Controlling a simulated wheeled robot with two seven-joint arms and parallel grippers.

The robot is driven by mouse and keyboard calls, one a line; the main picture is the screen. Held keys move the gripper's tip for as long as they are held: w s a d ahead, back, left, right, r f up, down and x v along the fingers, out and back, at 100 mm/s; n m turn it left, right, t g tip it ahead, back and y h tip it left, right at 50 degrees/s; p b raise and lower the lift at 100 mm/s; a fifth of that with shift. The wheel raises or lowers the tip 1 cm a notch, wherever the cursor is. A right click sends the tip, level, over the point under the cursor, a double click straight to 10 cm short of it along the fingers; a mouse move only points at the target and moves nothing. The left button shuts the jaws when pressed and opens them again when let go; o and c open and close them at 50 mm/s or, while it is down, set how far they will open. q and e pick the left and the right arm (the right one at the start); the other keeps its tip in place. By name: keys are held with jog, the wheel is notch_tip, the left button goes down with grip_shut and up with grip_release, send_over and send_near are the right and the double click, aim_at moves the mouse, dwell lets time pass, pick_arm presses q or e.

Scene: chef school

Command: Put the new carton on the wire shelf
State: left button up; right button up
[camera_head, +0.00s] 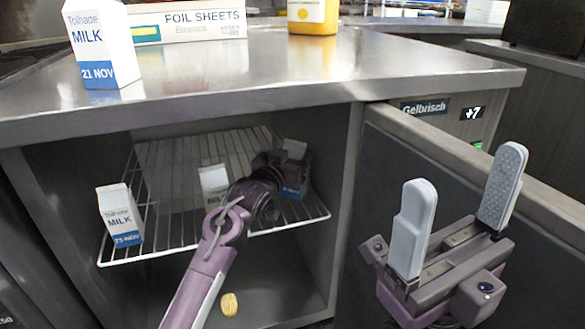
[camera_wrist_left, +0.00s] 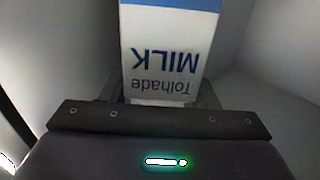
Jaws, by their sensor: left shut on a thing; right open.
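My left gripper (camera_head: 275,172) is inside the open fridge, at the right of the wire shelf (camera_head: 165,238). It is shut on a white and blue milk carton (camera_head: 296,150), partly hidden by the gripper. The left wrist view shows this carton (camera_wrist_left: 170,40) between the fingers, its MILK label upside down in the picture. I cannot tell whether the carton rests on the shelf. Another milk carton (camera_head: 119,212) stands at the shelf's front left, and one (camera_head: 213,180) in the middle. A milk carton marked 21 NOV (camera_head: 100,40) stands on the counter. My right gripper (camera_head: 455,215) is open and empty.
The steel counter (camera_head: 330,65) above the fridge holds a foil sheets box (camera_head: 190,22) and a yellow container (camera_head: 313,15). The open fridge door (camera_head: 420,150) is on the right, behind my right gripper. A small yellow item (camera_head: 229,304) lies on the fridge floor.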

pick_arm(q)
notch_tip(320, 180, down, 2)
jog(key=shift+w+f+b, duration=0.1)
jog(key=shift+f+b, duration=0.15)
jog(key=shift+b, duration=0.05)
jog(key=shift+r, duration=0.15)
jog(key=o, duration=1.3)
jog(key=shift+f, duration=0.2)
